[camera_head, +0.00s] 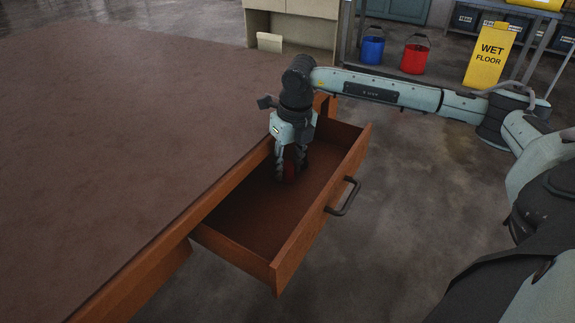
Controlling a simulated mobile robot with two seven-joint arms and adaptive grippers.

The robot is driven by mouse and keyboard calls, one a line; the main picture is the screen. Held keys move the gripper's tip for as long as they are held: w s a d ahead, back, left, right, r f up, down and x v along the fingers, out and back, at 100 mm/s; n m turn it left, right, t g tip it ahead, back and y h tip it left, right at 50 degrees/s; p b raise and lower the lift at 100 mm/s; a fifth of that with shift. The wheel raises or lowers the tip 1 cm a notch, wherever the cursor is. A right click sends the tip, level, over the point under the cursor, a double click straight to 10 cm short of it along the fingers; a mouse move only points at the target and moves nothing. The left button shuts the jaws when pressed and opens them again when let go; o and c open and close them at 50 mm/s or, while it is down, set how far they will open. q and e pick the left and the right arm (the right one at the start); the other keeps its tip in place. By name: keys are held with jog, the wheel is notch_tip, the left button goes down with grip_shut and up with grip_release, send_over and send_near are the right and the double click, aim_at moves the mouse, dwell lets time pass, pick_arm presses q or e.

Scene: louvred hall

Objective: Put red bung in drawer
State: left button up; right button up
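The wooden drawer (268,257) is pulled out from under the brown tabletop, with a dark handle (343,196) on its front. My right gripper (290,176) points down inside the drawer, toward its far half. The red bung (289,170) shows as a small dark red patch between the fingers, low in the drawer. The fingers hide most of it. I cannot tell whether they press on it or whether it touches the drawer floor. My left gripper is not in view.
The brown tabletop (110,110) is bare and lies left of the drawer. Beyond are a blue bucket (372,50), a red bucket (414,59), a yellow wet floor sign (487,58) and a beige cabinet (292,27). The near part of the drawer is empty.

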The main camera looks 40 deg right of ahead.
aim_at(292, 181)
notch_tip(292, 181, up, 12)
jog(key=s, duration=0.1)
jog(key=shift+s+f, duration=0.15)
jog(key=shift+s, duration=0.2)
